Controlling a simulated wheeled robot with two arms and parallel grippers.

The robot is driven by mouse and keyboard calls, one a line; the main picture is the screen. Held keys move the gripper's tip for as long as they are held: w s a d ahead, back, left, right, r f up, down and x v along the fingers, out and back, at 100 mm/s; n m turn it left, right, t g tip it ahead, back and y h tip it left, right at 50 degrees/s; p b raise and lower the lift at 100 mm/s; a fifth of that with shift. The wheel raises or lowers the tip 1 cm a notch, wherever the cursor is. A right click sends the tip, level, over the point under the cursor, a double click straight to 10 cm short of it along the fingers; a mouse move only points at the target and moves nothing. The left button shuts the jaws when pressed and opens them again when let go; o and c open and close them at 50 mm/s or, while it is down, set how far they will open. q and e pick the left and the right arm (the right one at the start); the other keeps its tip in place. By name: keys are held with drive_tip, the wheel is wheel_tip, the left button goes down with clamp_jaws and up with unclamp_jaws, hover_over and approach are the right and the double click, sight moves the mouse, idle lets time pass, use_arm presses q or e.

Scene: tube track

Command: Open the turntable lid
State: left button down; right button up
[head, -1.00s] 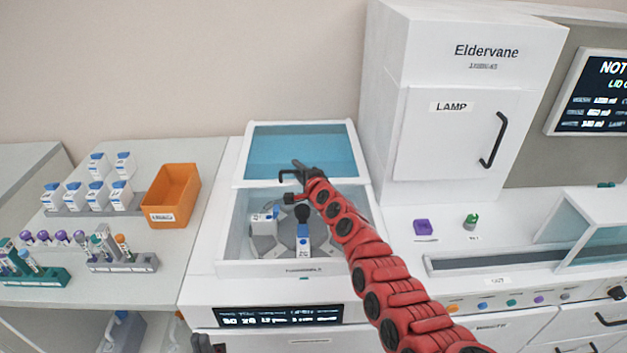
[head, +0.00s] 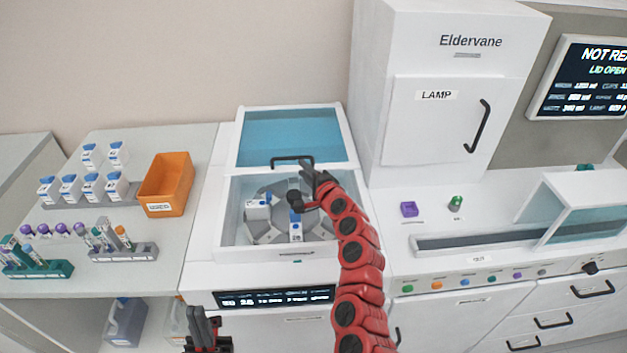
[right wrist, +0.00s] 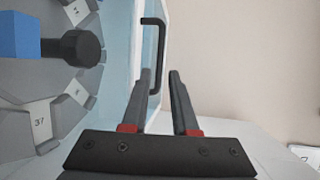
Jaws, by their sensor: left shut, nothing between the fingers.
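The turntable lid (head: 285,137) is a translucent blue panel in a white frame. It stands raised at the back of the white turntable well (head: 228,210). Its black handle (head: 292,159) is at the lid's lower edge; the handle also shows in the right wrist view (right wrist: 160,50). My right gripper (head: 308,168) is just right of the handle, above the well. My left gripper (head: 202,325) is shut and empty, low in front of the machine.
The turntable (head: 265,230) holds a few blue-capped bottles and a black knob (head: 295,197). The Eldervane tower (head: 440,130) stands right of the lid. The screen (head: 580,85) reads "LID OPEN". An orange bin (head: 165,185), bottles and tube racks (head: 125,252) are on the left counter.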

drive_tip(key=shift+b+v, duration=0.5)
drive_tip(key=shift+v, duration=2.2)
